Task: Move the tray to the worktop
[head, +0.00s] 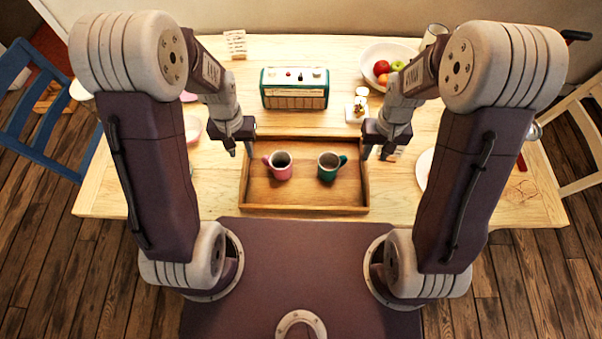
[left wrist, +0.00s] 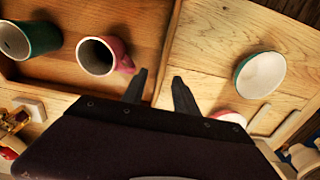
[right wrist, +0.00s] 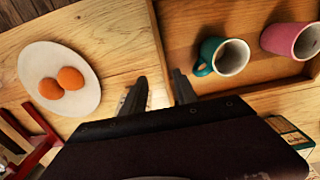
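The wooden tray (head: 303,197) lies on the table in front of me, with a pink mug (head: 280,170) and a teal mug (head: 328,170) standing upright in it. My left gripper (head: 241,150) is at the tray's left wall. In the left wrist view its fingers (left wrist: 160,90) are apart, one on each side of the wall's line. My right gripper (head: 375,153) is at the tray's right wall. In the right wrist view its fingers (right wrist: 160,90) are also apart, on either side of the wall's line. I cannot tell whether any finger touches the tray.
A teal radio (head: 294,90) stands behind the tray. A fruit bowl (head: 388,56) is at the back right. A plate with two orange-brown items (right wrist: 58,78) lies right of the tray. A teal-rimmed bowl (left wrist: 260,75) stands left of it. Bare table (head: 210,190) shows beside the tray.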

